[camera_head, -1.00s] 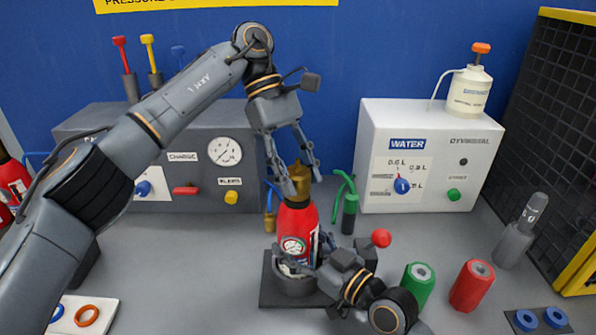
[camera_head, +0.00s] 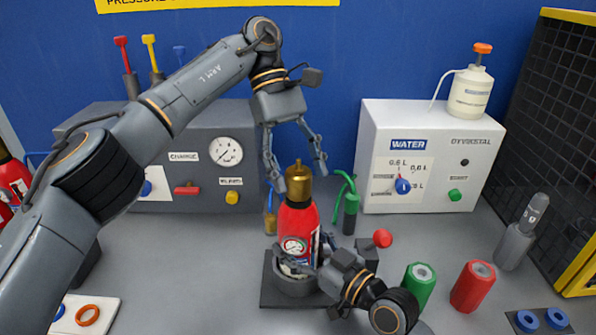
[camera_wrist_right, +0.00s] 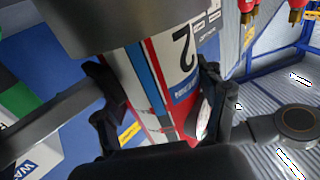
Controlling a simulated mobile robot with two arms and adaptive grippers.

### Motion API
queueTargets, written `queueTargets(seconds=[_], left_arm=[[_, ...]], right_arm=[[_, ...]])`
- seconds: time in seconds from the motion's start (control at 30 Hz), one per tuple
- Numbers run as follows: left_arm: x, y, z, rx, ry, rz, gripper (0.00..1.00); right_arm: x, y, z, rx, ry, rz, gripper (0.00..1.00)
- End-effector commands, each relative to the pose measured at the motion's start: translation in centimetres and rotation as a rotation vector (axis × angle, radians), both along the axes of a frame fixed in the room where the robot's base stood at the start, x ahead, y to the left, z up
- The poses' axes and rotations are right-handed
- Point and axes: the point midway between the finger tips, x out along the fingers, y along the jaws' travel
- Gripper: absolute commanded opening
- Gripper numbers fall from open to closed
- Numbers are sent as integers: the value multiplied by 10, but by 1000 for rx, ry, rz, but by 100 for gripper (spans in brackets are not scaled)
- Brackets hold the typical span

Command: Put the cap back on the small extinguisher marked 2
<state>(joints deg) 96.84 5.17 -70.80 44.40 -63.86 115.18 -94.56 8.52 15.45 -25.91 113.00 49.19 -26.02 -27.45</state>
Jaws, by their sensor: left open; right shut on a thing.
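The small red extinguisher (camera_head: 298,218) stands upright in a dark round holder (camera_head: 294,287). The right wrist view shows the number 2 on its label (camera_wrist_right: 183,50). The brass cap (camera_head: 298,184) sits upright on top of it; I cannot tell how tightly it is seated. My left gripper (camera_head: 300,176) is open, its fingers spread on either side of the cap with visible gaps. My right gripper (camera_head: 312,262) is shut on the extinguisher's lower body, and its fingers also show in the right wrist view (camera_wrist_right: 162,115).
A grey charge station (camera_head: 205,183) with a gauge stands behind on the left. A white water unit (camera_head: 430,150) stands behind on the right. A green cylinder (camera_head: 419,287) and a red cylinder (camera_head: 472,287) stand right of my right arm. A green hose (camera_head: 350,205) is close behind.

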Motion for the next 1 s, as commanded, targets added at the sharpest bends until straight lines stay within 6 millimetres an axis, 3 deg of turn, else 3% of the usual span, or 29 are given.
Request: queueTargets(seconds=[0.1, 0.3, 0.67, 0.83, 1.0], left_arm=[[1, 0, 20, 1, -7, 3, 64], [0, 0, 37, 1, -3, 2, 64], [0, 0, 39, 4, -1, 9, 60], [0, 0, 40, 83, 22, 125, 60], [0, 0, 42, 255, 66, 405, 60]], right_arm=[[1, -1, 1, 0, -3, -2, 0], [1, -1, 1, 0, -3, -2, 0], [1, -1, 1, 0, -3, -2, 0], [1, -1, 1, 0, -3, -2, 0], [1, -1, 1, 0, -3, -2, 0]])
